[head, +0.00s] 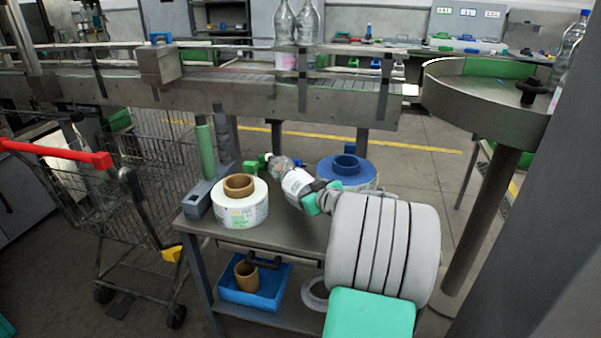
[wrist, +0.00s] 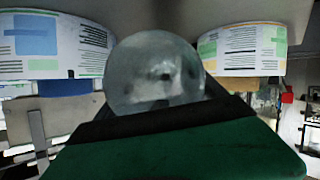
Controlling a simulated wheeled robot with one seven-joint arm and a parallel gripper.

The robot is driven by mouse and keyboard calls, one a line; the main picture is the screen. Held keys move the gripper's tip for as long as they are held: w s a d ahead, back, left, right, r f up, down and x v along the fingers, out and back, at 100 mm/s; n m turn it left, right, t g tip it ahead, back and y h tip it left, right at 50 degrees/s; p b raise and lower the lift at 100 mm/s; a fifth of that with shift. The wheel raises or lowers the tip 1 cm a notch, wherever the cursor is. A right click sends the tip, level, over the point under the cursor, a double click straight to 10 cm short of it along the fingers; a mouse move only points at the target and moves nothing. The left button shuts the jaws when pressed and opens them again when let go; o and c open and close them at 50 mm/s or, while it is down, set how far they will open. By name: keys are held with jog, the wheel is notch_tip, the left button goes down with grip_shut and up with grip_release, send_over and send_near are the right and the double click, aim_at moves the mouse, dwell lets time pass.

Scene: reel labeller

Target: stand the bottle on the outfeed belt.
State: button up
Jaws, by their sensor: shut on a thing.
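A clear bottle (head: 297,182) with a white label is tilted far over, between two label reels on the small cart. My gripper (head: 316,198), with green fingers, is shut on it from the lower right. I cannot tell whether the bottle touches the cart top. In the wrist view, the bottle's rounded clear end (wrist: 155,75) shows behind a dark edge and a green finger. The conveyor belt (head: 245,75) runs across the back, above the cart's height. Two clear bottles (head: 285,35) stand upright on it. The head view does not make plain which stretch is the outfeed.
A white reel (head: 242,208) stands left of the held bottle, a blue-topped reel (head: 347,168) right of it. A green post (head: 206,150) rises at the cart's left. A round steel table (head: 485,95) stands right, a shopping trolley (head: 90,200) left. Floor is clear behind the cart.

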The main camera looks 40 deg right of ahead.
jog(key=shift+s, duration=0.3)
jog(key=f, duration=0.3)
jog(key=shift+s+a+f, duration=0.1)
jog(key=shift+s+f, duration=0.1)
jog(key=shift+f, duration=0.15)
jog(key=o, duration=2)
jog(key=shift+s+a+f, duration=0.1)
jog(key=shift+f, duration=0.2)
jog(key=shift+o, duration=0.2)
jog(key=shift+s, duration=0.1)
jog(key=v, duration=1.2)
jog(key=shift+r, duration=0.1)
